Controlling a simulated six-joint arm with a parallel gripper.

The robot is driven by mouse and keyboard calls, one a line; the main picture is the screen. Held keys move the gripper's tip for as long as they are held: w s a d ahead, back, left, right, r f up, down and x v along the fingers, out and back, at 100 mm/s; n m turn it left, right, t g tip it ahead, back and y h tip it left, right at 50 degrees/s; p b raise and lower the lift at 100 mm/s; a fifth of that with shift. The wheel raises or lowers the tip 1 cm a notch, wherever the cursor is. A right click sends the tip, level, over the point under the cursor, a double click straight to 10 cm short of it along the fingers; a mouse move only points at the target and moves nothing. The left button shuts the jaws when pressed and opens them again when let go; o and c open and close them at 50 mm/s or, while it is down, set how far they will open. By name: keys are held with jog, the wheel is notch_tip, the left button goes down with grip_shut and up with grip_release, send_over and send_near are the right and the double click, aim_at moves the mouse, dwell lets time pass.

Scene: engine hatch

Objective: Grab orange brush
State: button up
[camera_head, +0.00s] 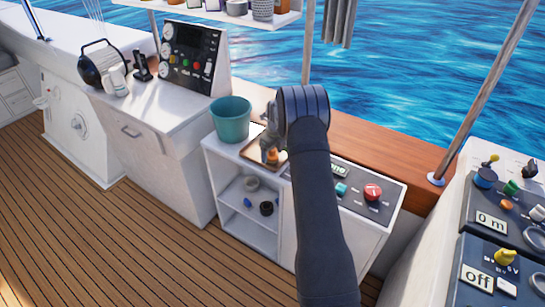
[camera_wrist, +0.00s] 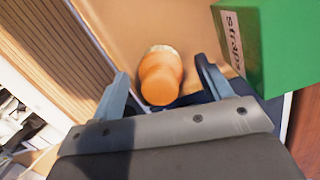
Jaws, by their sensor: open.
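The orange brush (camera_wrist: 160,80) shows in the wrist view as a rounded orange handle with a paler band at its far end. It lies in or over a tan tray (camera_wrist: 125,22). My gripper (camera_wrist: 165,82) is open, with one finger on each side of the orange handle and gaps visible on both sides. In the head view the orange brush (camera_head: 272,156) is a small orange spot on the cabinet top, right under my gripper (camera_head: 270,150). My arm hides part of the tray there.
A green box marked "straps" (camera_wrist: 270,45) stands close to the right finger. A teal bucket (camera_head: 231,120) stands left of my gripper. A panel with a red button (camera_head: 372,191) lies to the right. Shelves with small items (camera_head: 250,195) are below.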

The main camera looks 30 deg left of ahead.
jog(key=c, duration=1.1)
jog(key=shift+r, duration=0.1)
